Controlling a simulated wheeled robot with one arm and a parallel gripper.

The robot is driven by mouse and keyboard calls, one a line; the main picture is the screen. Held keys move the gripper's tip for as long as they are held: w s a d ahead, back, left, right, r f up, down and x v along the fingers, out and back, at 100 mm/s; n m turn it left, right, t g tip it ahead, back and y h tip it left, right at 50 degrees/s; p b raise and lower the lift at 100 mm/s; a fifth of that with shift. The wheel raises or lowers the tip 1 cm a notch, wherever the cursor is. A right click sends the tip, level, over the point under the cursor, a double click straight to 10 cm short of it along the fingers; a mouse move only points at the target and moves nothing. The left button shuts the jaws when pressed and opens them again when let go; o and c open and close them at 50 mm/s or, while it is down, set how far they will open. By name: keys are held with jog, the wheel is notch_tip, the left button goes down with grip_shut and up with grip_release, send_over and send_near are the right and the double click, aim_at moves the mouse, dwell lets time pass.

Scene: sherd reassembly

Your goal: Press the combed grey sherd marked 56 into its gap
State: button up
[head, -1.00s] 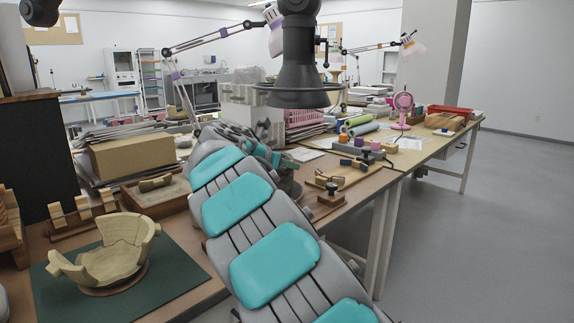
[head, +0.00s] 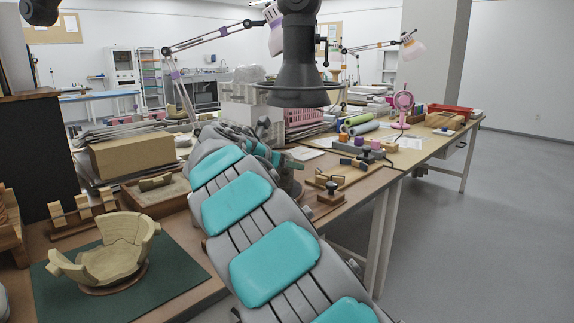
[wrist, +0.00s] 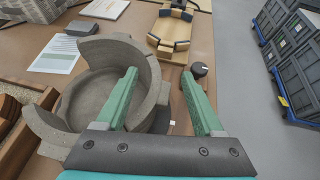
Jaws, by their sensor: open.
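A grey bowl (wrist: 88,88) with a broken, uneven rim stands on the bench in the wrist view. Tall grey wall pieces rise at its far and right sides, with an opening at the left. My gripper (wrist: 165,75) is open, its two green fingers apart. The left finger overlaps the bowl's right side in the picture, and the right finger is outside it. A grey wall piece (wrist: 154,100) shows between the fingers. I cannot read a 56 or make out combing, so I cannot tell which piece is the marked sherd. In the head view my arm hides the gripper and the bowl.
A wooden jig (wrist: 166,32) and a dark round knob (wrist: 199,69) lie beyond my fingers. A paper sheet (wrist: 56,54) and a dark grey block (wrist: 82,28) lie left. A pale broken bowl (head: 110,262) stands on a green mat (head: 182,275). Dark crates (wrist: 295,55) stand right.

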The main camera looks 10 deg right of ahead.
jog(key=v, duration=0.7)
jog(key=shift+s+a+r, duration=0.15)
jog(key=shift+s+a, duration=0.1)
jog(key=shift+d, duration=0.1)
jog(key=s+d+f+m+g+y, duration=0.1)
jog(key=s+d+f+m+g, duration=0.2)
jog(key=s+d+f+m, duration=0.55)
jog(key=s+d+f+m+g+y, duration=0.1)
jog(key=s+d+m+g, duration=0.35)
jog(key=s, duration=0.85)
jog(key=s+a+f+m+g+y, duration=0.1)
jog(key=s+f+m, duration=0.3)
jog(key=s, duration=0.6)
jog(key=s+a+f+m+g+y, duration=0.1)
jog(key=s+a+f+m+y, duration=0.2)
jog(key=s, duration=0.7)
jog(key=s+a+f+m+g+y, duration=0.1)
jog(key=s+a+f+m+y, duration=0.2)
jog(key=s+f+m, duration=0.4)
notch_tip(320, 180, down, 3)
jog(key=s, duration=0.2)
jog(key=shift+s+g, duration=0.35)
jog(key=shift+s, duration=0.05)
